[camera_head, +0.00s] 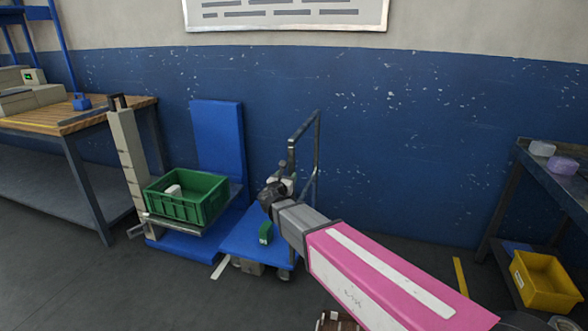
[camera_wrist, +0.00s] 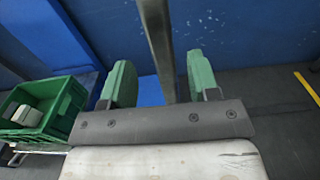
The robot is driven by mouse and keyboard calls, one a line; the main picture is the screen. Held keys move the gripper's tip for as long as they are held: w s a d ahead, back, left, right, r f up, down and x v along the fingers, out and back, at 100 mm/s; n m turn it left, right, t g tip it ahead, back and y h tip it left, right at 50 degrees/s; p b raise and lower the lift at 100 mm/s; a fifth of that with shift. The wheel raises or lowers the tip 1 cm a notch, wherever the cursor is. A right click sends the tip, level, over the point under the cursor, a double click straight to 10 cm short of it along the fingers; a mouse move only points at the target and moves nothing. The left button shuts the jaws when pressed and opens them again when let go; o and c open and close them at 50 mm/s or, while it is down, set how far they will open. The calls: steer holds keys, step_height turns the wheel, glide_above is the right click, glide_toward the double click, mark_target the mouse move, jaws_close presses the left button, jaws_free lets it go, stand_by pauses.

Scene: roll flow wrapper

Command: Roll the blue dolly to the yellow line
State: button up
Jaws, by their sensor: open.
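The blue dolly (camera_head: 240,236) stands on the floor against the blue wall, with a grey tubular handle (camera_head: 318,140) at its right end. The yellow line (camera_head: 461,277) is on the floor right of the dolly, and also shows in the wrist view (camera_wrist: 306,88).
A blue-based stand with a green crate (camera_head: 186,207) is close left of the dolly. A wooden-topped bench (camera_head: 110,112) is further left. A dark shelf (camera_head: 565,178) with a yellow bin (camera_head: 545,282) is at right. Floor near the yellow line looks clear, partly hidden by my arm.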

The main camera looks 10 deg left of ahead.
mark_target(293, 168)
steer(key=w, duration=0.8)
steer(key=shift+d, duration=0.35)
jaws_close()
